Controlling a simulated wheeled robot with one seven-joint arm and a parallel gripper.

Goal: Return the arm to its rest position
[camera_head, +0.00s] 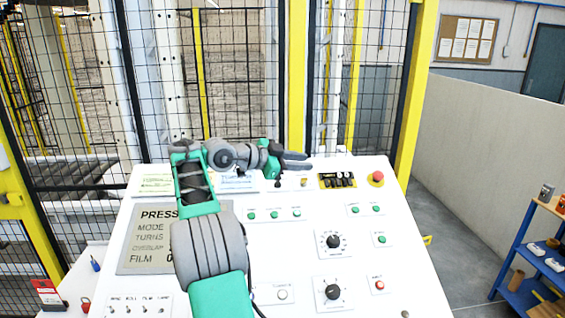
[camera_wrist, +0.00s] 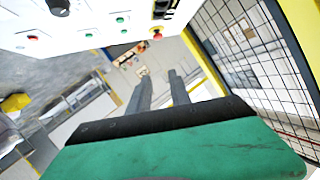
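My green and grey arm reaches up over the white control panel (camera_head: 300,225) and bends to the right near the panel's top edge. My gripper (camera_head: 308,160) points right, above the upper part of the panel, left of the red emergency button (camera_head: 376,177). In the wrist view my gripper (camera_wrist: 160,85) shows two dark fingers with a gap between them and nothing held. The arm hides part of the panel's display (camera_head: 145,240).
Green buttons, black knobs (camera_head: 333,241) and a red button (camera_head: 379,285) sit on the panel. A mesh fence with yellow posts (camera_head: 415,90) stands behind it. A blue shelf (camera_head: 535,260) with small items is at the right. Grey floor (camera_head: 455,245) lies between.

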